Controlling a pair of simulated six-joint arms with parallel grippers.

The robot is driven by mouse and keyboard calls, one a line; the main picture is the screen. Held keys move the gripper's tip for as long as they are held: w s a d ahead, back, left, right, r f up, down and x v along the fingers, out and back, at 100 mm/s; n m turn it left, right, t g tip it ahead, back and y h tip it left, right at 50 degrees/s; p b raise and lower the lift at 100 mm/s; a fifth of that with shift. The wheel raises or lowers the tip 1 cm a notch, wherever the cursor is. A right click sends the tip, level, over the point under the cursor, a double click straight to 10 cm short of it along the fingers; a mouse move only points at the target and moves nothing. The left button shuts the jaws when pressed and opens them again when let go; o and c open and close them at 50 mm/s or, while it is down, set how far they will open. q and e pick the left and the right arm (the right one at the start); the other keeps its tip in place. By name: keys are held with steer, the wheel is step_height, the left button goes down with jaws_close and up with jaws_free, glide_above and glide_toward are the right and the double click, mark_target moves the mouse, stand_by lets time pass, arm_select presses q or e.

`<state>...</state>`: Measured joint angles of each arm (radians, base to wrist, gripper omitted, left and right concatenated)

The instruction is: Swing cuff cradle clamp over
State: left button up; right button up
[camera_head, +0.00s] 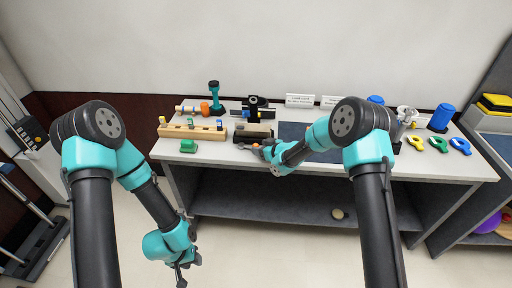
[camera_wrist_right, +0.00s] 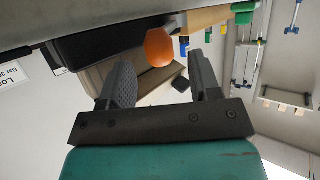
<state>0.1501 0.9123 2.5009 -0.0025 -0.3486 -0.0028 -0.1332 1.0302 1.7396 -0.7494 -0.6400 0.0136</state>
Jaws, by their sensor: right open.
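What looks like the cuff cradle (camera_head: 252,131), a low dark and tan block, sits near the front of the table in the head view. Its tan body (camera_wrist_right: 110,68) also shows in the right wrist view. An orange knob (camera_wrist_right: 159,45), perhaps the clamp's end, stands just beyond my right fingertips. My right gripper (camera_head: 262,150) is at the cradle's front right; the wrist view shows its fingers (camera_wrist_right: 161,78) open with nothing held. Whether a finger touches the knob is unclear. My left gripper (camera_head: 183,278) hangs low in front of the table, away from the cradle; its jaws are too small to read.
A wooden peg board (camera_head: 193,132) and a green block (camera_head: 188,146) lie left of the cradle. A black device (camera_head: 254,108) and a teal upright tool (camera_head: 214,98) stand behind. A dark mat (camera_head: 292,131), coloured clips (camera_head: 438,144) and blue cylinder (camera_head: 441,117) are to the right.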

mark_target(256, 145)
steer(key=shift+x, duration=1.75)
jaws_close()
